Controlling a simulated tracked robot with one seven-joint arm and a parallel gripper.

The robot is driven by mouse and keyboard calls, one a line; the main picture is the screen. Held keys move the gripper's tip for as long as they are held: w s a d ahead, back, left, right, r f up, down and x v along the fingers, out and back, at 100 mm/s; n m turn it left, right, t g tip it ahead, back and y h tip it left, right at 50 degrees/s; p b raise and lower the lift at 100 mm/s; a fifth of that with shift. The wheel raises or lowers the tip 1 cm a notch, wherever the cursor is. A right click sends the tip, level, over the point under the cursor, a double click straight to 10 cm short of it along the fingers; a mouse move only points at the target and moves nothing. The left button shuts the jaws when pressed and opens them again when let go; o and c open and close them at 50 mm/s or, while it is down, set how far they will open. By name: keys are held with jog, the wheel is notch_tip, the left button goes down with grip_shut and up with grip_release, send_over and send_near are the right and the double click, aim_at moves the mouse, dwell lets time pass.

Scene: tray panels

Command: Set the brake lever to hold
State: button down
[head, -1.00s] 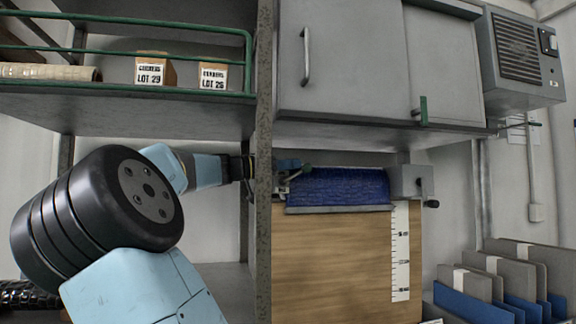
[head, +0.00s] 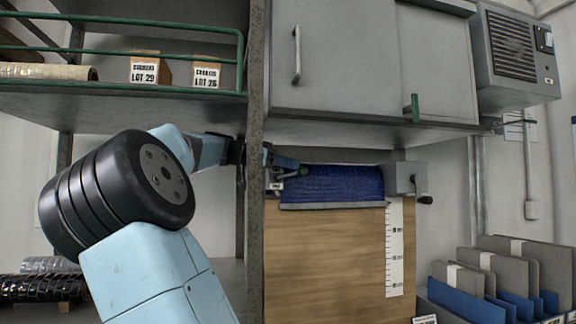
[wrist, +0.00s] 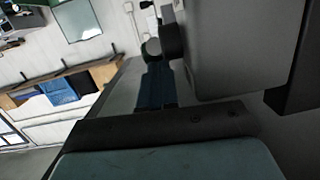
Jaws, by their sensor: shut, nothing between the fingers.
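The brake lever (head: 291,175) is a thin grey arm with a green knob (head: 303,171). It sits at the left end of the blue roll (head: 345,184), above the wooden board. My gripper (head: 292,163) is shut and empty, reaching in from the left past the grey post, with its blue fingers just above or beside the lever. I cannot tell whether they touch it. In the wrist view the fingers (wrist: 155,88) point towards a round greenish knob (wrist: 152,47). The small label (head: 275,186) by the lever is too small to read.
The grey post (head: 255,200) stands close beside my wrist. A grey cabinet (head: 345,60) hangs above the roll, and a crank box (head: 404,179) is at its right end. A shelf with a green rail (head: 120,87) is at upper left. Folders (head: 470,290) stand at lower right.

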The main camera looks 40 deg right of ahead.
jog(key=shift+a, duration=0.1)
jog(key=v, duration=1.3)
jog(key=shift+a, duration=0.3)
jog(key=shift+w, duration=0.15)
